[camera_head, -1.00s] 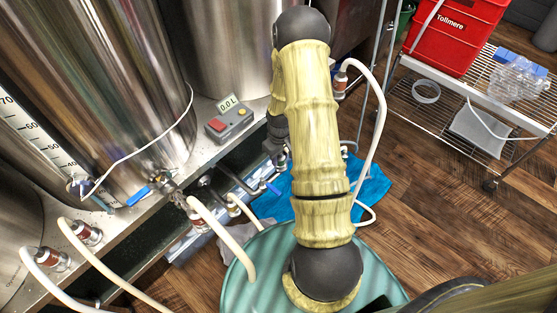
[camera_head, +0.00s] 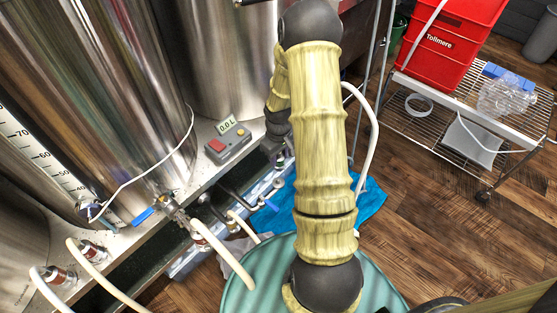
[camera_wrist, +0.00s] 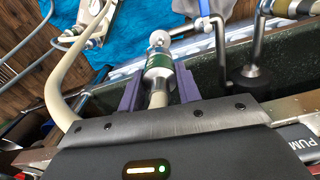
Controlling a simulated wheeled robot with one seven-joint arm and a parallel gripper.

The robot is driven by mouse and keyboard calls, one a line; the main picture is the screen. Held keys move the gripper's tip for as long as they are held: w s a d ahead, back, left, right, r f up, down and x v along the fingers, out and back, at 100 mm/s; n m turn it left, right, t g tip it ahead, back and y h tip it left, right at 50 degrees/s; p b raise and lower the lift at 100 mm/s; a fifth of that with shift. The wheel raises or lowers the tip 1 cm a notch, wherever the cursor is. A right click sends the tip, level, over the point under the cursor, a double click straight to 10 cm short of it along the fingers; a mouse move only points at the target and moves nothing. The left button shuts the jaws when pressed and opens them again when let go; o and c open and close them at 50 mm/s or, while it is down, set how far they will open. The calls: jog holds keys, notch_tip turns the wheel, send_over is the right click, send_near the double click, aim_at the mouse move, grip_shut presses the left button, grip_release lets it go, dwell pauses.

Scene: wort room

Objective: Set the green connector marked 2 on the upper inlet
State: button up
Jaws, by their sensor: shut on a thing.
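In the wrist view, my gripper (camera_wrist: 158,88) has its two purple fingers on either side of a silver connector with a green band (camera_wrist: 158,62), shut on it. A pale hose (camera_wrist: 65,110) curves at the left of the fingers. No number can be read on the connector. Its far end is close to a metal pipe with a blue-handled valve (camera_wrist: 204,12); I cannot tell whether they touch. I cannot tell which fitting is the upper inlet. In the head view, my arm hides my gripper and the connector.
Steel tanks (camera_head: 120,90) stand at left, with a ledge bearing a 0.0 L meter (camera_head: 228,140) and hoses with red-banded connectors (camera_head: 95,250). A blue cloth (camera_head: 285,219) lies beyond a green round top (camera_head: 250,285). A wire cart (camera_head: 500,130) with a red crate (camera_head: 450,40) stands at right.

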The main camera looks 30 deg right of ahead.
jog(key=shift+w, duration=0.15)
jog(key=shift+a, duration=0.2)
jog(key=shift+d+r+p, duration=0.3)
jog(key=shift+d+p, duration=0.05)
jog(key=shift+s+r, duration=0.2)
jog(key=shift+r, duration=0.05)
jog(key=shift+a+r+p, duration=0.15)
jog(key=shift+r+p, duration=1.6)
jog(key=shift+p, duration=0.15)
jog(key=shift+w+a, duration=0.1)
jog(key=shift+w, duration=0.05)
